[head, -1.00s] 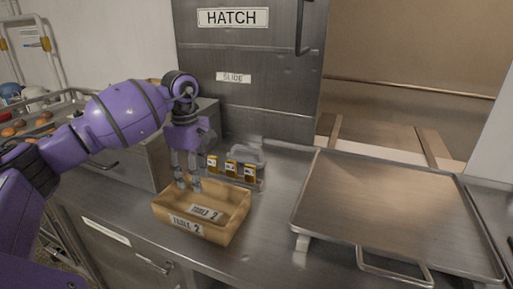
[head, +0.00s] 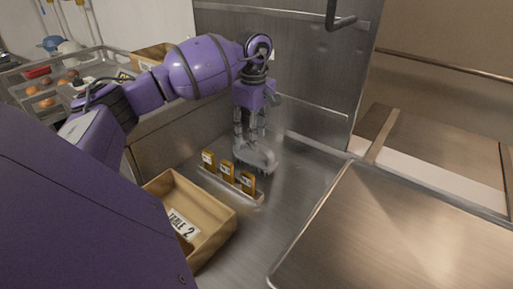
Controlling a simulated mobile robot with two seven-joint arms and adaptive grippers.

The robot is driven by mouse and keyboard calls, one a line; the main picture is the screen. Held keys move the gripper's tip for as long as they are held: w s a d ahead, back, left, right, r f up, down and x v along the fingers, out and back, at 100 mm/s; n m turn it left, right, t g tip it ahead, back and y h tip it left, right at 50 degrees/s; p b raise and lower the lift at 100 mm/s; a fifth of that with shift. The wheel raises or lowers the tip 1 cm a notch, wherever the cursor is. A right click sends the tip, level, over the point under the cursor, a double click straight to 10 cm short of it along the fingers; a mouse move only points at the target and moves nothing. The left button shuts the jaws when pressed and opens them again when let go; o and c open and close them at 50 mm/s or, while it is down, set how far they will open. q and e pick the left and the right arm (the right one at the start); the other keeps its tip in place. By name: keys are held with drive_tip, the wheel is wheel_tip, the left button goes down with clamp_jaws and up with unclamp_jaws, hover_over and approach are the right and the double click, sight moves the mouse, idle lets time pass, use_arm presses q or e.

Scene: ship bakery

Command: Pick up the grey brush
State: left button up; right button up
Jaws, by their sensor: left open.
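The grey brush (head: 260,162) lies on the steel counter (head: 302,172), just behind a small rack with yellow-brown cards (head: 227,170). My left gripper (head: 250,146) points down right at the brush, with its fingers apart. The fingertips overlap the brush's back edge in the picture. I cannot tell whether they touch it. Part of the brush is hidden behind the fingers. My right gripper is out of view.
A wooden box (head: 219,232) marked "TABLE 2" stands in front of the card rack. A large steel tray (head: 400,235) covers the right side. A steel panel (head: 305,75) rises behind.

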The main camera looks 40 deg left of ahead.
sight(253, 154)
use_arm(q)
wheel_tip(253, 154, down, 5)
drive_tip(key=shift+w+a+f+p, duration=0.1)
drive_tip(key=shift+w+a+p, duration=0.05)
drive_tip(key=shift+p, duration=0.4)
clamp_jaws()
